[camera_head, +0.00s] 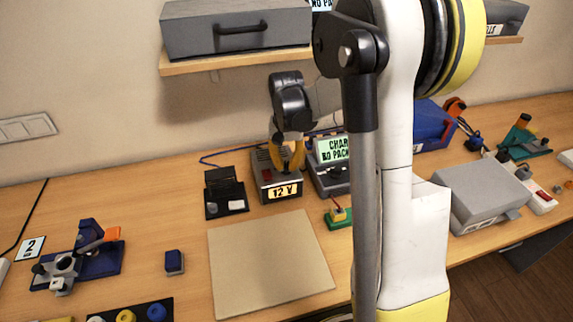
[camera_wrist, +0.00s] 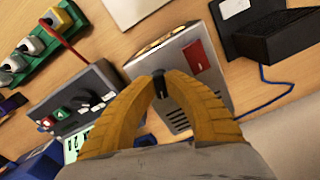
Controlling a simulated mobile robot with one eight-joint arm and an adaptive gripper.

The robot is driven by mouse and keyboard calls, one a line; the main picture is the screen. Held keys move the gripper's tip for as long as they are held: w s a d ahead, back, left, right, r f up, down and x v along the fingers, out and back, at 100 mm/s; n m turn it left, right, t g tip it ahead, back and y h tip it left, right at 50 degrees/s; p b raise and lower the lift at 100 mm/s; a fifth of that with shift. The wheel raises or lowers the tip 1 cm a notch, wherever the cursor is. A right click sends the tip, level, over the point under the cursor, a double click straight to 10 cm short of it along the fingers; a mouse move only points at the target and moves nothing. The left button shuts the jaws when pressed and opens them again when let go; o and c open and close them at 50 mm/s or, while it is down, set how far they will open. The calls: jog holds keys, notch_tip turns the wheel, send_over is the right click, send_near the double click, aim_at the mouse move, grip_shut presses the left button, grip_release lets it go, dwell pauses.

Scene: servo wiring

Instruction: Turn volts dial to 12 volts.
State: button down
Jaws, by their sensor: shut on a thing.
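A grey power supply box (camera_head: 264,182) stands on the bench near the middle of the head view. Its lit front panel (camera_head: 283,191) reads "12 V". In the wrist view the box (camera_wrist: 150,62) shows a red switch (camera_wrist: 198,57) on top. My gripper (camera_head: 288,168) reaches down onto the box from above. Its yellow fingers (camera_wrist: 160,76) are closed around a small dark knob, the volts dial (camera_wrist: 159,88), on the top of the box. The fingers hide most of the dial, so I cannot read its pointer or marks.
A charger (camera_head: 332,150) with a green screen stands close on the right of the box. A black open case (camera_head: 226,190) lies on the left. A beige mat (camera_head: 265,262) in front is bare. A green block with plugs (camera_head: 338,217) sits near the charger.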

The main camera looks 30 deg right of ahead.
aim_at(286, 165)
dwell(0.4)
jog(key=c, duration=1.4)
grip_release()
jog(key=shift+c, duration=0.2)
notch_tip(286, 165, up, 12)
